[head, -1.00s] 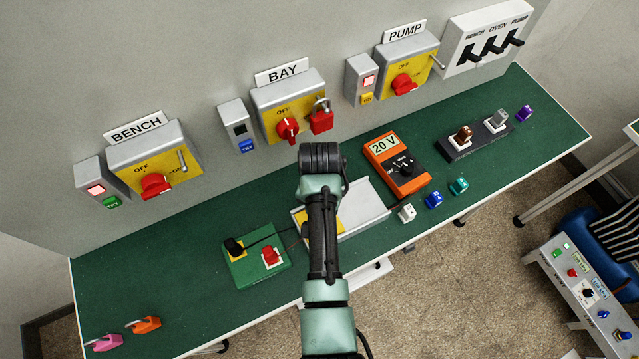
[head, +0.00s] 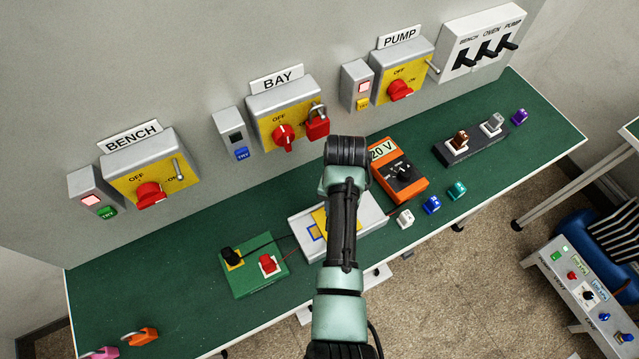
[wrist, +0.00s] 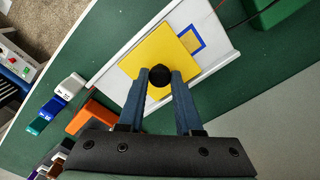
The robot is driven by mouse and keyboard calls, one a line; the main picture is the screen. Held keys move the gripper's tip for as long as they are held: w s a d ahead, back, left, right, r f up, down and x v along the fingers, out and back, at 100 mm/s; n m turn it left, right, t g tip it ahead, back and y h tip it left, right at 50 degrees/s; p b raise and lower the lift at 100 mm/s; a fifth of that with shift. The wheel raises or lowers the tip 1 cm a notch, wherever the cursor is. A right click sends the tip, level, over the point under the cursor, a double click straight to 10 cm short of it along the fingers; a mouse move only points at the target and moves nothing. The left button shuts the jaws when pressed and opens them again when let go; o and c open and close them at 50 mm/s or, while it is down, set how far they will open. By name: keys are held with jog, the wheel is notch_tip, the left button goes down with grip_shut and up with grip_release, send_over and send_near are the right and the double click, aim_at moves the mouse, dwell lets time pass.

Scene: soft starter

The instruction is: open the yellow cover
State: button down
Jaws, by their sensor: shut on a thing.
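The yellow cover (wrist: 150,55) is a flat plate on a white tray-like box (wrist: 112,88). A round black knob (wrist: 160,77) stands on it. In the wrist view my gripper (wrist: 160,74) has its two blue fingers on either side of the knob, shut on it. Right of the cover, a blue-outlined square (wrist: 196,40) shows partly, with the cover's edge over the rest. In the head view the cover (head: 322,218) and box (head: 370,215) are partly hidden by my arm, and my fingertips are hidden.
A green block with a black plug and red switch (head: 268,264) lies left of the box. An orange 20 V meter (head: 400,173) stands close behind, right of my arm. Small white, blue and teal blocks (head: 432,205) lie to the right.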

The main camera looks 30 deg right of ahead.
jog(key=d+b, duration=0.1)
jog(key=d, duration=0.4)
jog(key=shift+w+d, duration=0.15)
jog(key=shift+d, duration=0.2)
jog(key=shift+a+r, duration=0.1)
jog(key=shift+a, duration=0.05)
jog(key=c, duration=0.6)
grip_release()
notch_tip(320, 180, up, 13)
jog(key=shift+f+p, duration=0.1)
jog(key=shift+p, duration=0.3)
